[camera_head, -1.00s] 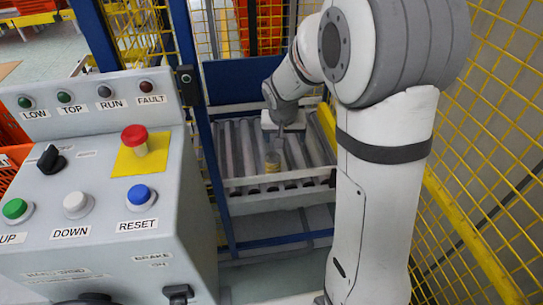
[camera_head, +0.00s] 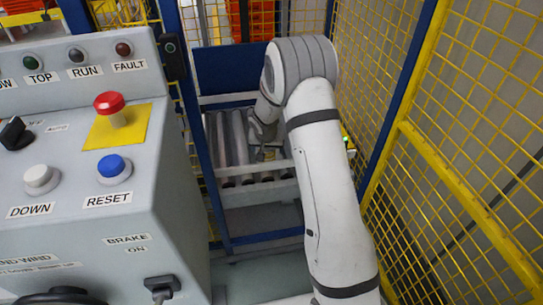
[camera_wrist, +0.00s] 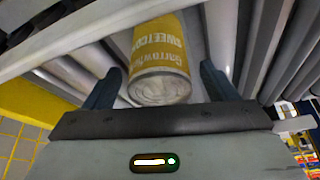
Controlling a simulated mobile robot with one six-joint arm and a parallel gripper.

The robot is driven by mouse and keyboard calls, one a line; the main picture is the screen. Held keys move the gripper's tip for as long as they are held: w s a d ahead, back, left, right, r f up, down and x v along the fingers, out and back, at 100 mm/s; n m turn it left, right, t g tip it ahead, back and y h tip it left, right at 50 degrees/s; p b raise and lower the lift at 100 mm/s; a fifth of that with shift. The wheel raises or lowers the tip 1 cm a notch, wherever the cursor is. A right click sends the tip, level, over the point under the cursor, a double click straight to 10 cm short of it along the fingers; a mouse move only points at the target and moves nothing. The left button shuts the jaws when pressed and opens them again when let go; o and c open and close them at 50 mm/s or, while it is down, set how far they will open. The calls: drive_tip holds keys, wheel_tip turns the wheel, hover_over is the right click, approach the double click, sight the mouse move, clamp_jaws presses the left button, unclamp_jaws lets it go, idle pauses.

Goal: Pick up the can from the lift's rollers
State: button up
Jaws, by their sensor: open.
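The can (camera_wrist: 160,50) has a yellow label reading "SWEETCORN" and a bare metal end towards the wrist camera. It is on the lift's grey rollers (camera_wrist: 225,35). My gripper (camera_wrist: 158,82) is open, with one dark finger to each side of the can in the wrist view; I see no finger clearly touching it. In the head view the rollers (camera_head: 239,135) show inside the blue frame, and my gripper (camera_head: 262,142) is low over them. The can (camera_head: 268,155) shows there only as a small yellowish patch, mostly hidden by my arm.
A pale rail (camera_head: 258,191) runs along the front of the rollers. Yellow mesh fencing (camera_head: 450,150) stands close on the right. A grey control box (camera_head: 90,190) with buttons stands on the left. Orange totes (camera_head: 262,20) are behind the lift.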

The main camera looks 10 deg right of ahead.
drive_tip(key=shift+x, duration=1.2)
drive_tip(key=shift+r, duration=0.1)
drive_tip(key=c, duration=1.3)
